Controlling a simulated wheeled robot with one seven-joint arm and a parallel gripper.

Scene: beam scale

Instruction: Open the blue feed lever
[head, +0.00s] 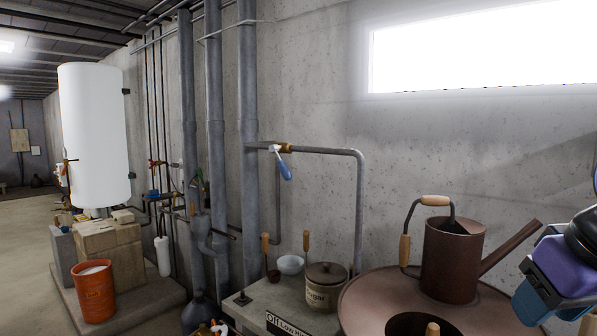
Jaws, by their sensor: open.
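The blue feed lever (285,170) hangs from a brass-coloured valve on a grey pipe along the concrete wall, right of the thick vertical pipes. It points down and slightly right, across the pipe's line. My gripper (541,291) is at the right edge of the head view, partly cut off by the frame. It is open, and I see nothing held in it. It is well to the right of the lever and lower in the picture, not touching it.
A brown watering can (452,258) stands on a round brown top (367,297) between my gripper and the lever. A lidded pot (326,287) and a pale bowl (290,264) stand below the lever. An orange bucket (94,293) stands at left.

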